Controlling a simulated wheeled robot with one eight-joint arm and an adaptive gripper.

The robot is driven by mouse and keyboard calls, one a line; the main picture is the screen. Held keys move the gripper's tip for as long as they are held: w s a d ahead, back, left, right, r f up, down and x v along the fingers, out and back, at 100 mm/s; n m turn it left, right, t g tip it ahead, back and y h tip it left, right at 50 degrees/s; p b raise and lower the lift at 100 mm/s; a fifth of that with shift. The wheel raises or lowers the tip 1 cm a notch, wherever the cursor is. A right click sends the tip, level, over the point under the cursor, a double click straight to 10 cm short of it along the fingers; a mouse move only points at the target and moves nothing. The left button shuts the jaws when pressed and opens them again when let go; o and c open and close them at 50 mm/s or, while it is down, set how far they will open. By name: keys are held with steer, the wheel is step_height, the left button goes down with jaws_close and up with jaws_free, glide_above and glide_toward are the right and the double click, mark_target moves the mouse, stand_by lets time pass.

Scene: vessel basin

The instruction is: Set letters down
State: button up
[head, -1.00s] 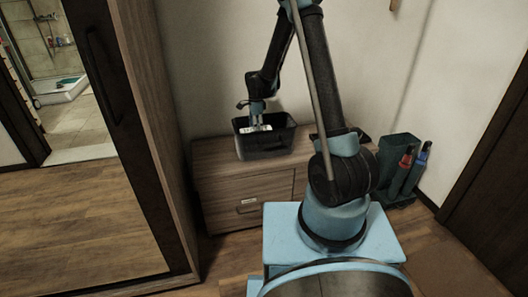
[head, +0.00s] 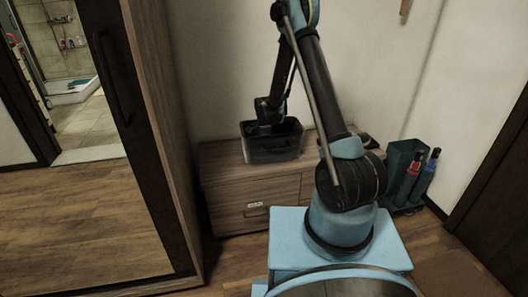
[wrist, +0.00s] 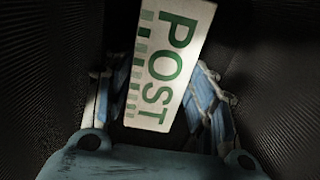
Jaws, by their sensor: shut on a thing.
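The letters (wrist: 172,62) show in the wrist view as a white piece with green POST print and green bars. My gripper (wrist: 158,85) is shut on them, with a blue finger on each side. In the head view the end of my arm is down in a dark open-topped box (head: 275,152), and the box wall hides the fingertips and letters. Dark ribbed walls surround the gripper in the wrist view. I cannot tell whether the letters touch the box floor.
The box stands on a low wooden drawer cabinet (head: 228,180) against the wall. A dark green bin (head: 400,165) with red and blue rolled items stands to the right. A tall wooden wardrobe with a mirror (head: 75,215) is at the left.

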steer(key=shift+f, duration=0.2)
steer(key=o, duration=1.1)
steer(key=shift+f, duration=0.1)
steer(key=shift+c, duration=0.2)
step_height(320, 180, up, 12)
